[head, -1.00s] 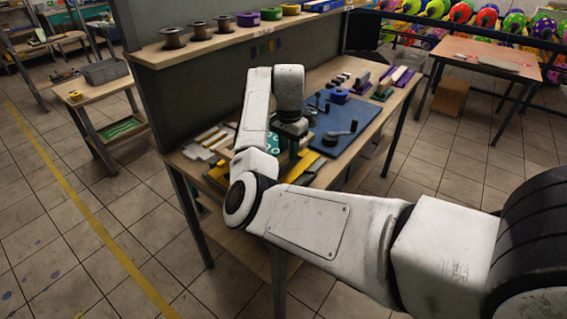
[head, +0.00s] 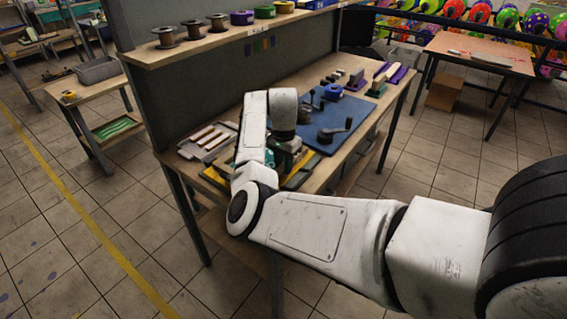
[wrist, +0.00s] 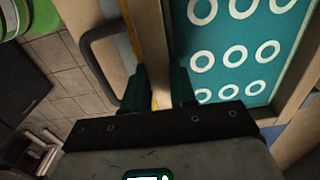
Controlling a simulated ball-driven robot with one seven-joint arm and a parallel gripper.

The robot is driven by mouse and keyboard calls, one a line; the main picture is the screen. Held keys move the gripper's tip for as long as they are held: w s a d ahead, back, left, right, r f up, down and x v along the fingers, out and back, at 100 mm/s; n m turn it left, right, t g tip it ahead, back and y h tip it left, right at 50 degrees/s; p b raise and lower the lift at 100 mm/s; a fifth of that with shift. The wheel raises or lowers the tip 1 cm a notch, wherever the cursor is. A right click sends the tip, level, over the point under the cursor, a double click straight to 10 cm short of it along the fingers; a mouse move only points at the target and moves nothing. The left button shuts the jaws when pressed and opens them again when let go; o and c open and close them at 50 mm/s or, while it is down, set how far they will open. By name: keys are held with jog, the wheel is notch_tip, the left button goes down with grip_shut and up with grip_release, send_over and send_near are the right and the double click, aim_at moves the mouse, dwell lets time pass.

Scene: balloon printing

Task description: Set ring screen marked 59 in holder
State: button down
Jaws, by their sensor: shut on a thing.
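My gripper (wrist: 158,90) is shut on the wooden frame bar of a ring screen, with one dark finger on each side of the bar. The screen (wrist: 235,50) has a teal mesh with rows of white rings; its number is not readable. Only a little teal of the screen shows there. A blue board (head: 325,135) with a dark crank and knobs lies right of the gripper. I cannot tell which part is the holder.
The wooden bench (head: 352,117) carries a tray of pale-handled tools (head: 210,140) on the left and small blocks at the far end. A shelf (head: 215,40) with several spools stands behind. A dark curved handle (wrist: 100,55) is close left of my gripper. The tiled floor in front is clear.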

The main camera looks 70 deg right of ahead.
jog(key=shift+f, duration=0.25)
jog(key=c, duration=0.9)
grip_release()
notch_tip(320, 180, up, 13)
jog(key=b, duration=0.1)
jog(key=shift+b, duration=0.3)
